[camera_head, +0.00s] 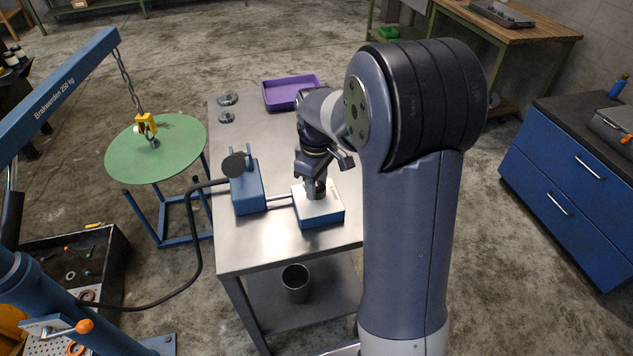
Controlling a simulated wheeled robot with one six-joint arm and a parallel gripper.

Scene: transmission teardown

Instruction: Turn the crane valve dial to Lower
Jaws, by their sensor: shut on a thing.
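The crane valve box (322,217), blue with a white top face, sits on the steel table. My gripper (316,192) points down onto the middle of the white face and is shut on the valve dial there. The dial is mostly hidden by the gripper, and its pointer and labels cannot be read. A short metal rod (279,202) joins this box to a blue pump unit (247,190) on its left.
A black hose (199,240) runs from the pump unit to the blue crane (62,88). The crane's yellow hook (146,127) hangs over a round green table (180,150). A purple tray (291,92) and small metal parts (228,99) lie at the table's back.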

